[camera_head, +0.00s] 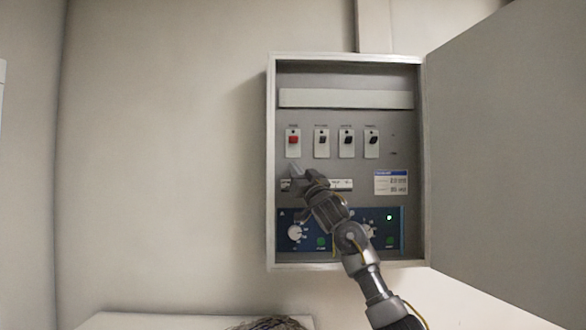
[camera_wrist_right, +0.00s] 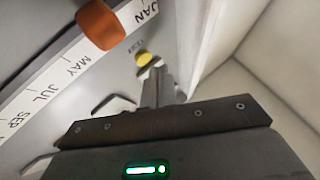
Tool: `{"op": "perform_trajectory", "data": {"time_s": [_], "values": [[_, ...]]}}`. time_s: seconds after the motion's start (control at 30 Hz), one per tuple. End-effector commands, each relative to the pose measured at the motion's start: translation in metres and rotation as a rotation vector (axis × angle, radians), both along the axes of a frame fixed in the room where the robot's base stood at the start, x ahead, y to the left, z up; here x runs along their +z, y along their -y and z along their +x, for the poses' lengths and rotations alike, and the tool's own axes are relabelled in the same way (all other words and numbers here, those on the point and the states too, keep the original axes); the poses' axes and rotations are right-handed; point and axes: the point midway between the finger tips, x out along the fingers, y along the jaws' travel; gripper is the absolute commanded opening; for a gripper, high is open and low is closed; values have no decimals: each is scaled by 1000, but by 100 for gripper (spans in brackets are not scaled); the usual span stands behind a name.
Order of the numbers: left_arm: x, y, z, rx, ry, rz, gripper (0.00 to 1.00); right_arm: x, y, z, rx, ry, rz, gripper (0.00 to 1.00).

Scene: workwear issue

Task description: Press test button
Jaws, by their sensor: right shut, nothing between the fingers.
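A yellow round button (camera_wrist_right: 143,58) with a small label beside it shows in the right wrist view, just past my fingertips. My right gripper (camera_wrist_right: 155,74) is shut and empty, its fingertips close to this button; whether they touch it I cannot tell. In the head view, my right gripper (camera_head: 296,174) is in front of the open wall cabinet (camera_head: 271,200), just below the red switch (camera_head: 293,140). The yellow button cannot be made out in the head view. My left gripper is not in view.
Several black switches line the upper row. A blue panel (camera_head: 343,216) with knobs sits below, partly behind my arm. The cabinet door (camera_head: 505,150) stands open at right.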

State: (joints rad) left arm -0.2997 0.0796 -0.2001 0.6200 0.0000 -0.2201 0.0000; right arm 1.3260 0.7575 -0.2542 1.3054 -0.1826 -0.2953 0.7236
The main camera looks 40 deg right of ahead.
Motion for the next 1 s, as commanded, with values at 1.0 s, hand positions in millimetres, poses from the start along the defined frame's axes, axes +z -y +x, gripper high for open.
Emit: {"op": "perform_trajectory", "data": {"time_s": [1.0], "values": [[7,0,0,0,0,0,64,2,3,5,0,-1,0,0]]}}
